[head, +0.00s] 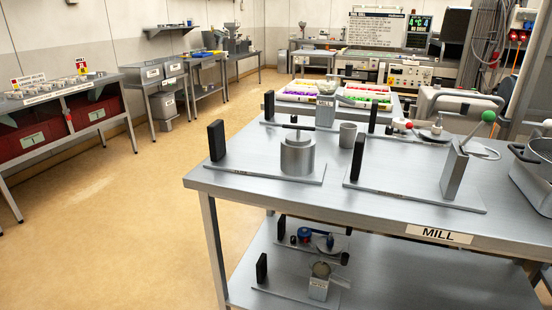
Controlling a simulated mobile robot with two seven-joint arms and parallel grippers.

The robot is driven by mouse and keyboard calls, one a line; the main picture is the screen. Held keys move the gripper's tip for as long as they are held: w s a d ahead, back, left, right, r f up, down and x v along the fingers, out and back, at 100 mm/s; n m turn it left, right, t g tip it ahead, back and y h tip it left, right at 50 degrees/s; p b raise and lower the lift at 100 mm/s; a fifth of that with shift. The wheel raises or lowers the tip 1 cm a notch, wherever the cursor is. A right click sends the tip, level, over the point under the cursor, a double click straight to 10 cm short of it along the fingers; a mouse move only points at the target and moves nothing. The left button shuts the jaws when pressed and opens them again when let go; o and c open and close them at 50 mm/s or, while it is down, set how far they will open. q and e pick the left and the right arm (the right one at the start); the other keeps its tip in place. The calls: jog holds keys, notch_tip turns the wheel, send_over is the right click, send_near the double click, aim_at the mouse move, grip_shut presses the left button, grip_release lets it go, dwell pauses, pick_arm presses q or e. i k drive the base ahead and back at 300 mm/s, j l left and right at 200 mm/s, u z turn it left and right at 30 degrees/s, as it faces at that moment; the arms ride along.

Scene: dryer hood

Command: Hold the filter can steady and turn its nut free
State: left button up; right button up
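A silver cylinder (297,158), which looks like the filter can, stands upright on a flat metal base plate (245,173) near the left front of the table marked MILL. A dark bar (298,126) lies across the top of a short post on it. This looks like its nut, though the thread is too small to make out. A black upright block (216,141) stands at the left end of the plate. Neither of my grippers is in view.
On the mill table (330,212), a grey cup (347,135) stands behind the can. To the right, a plate (415,189) carries a green-knobbed lever (488,117). A metal pan (534,170) sits at the right edge. The lower shelf (350,280) holds more fixtures. The floor (130,220) at left is clear.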

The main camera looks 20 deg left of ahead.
aim_at(298, 138)
jog(key=i+j, duration=0.4)
jog(key=j, duration=0.15)
jog(key=i+j, duration=0.4)
jog(key=j, duration=0.15)
jog(key=i+j, duration=0.4)
jog(key=j, duration=0.15)
jog(key=k, duration=0.45)
jog(key=i, duration=0.5)
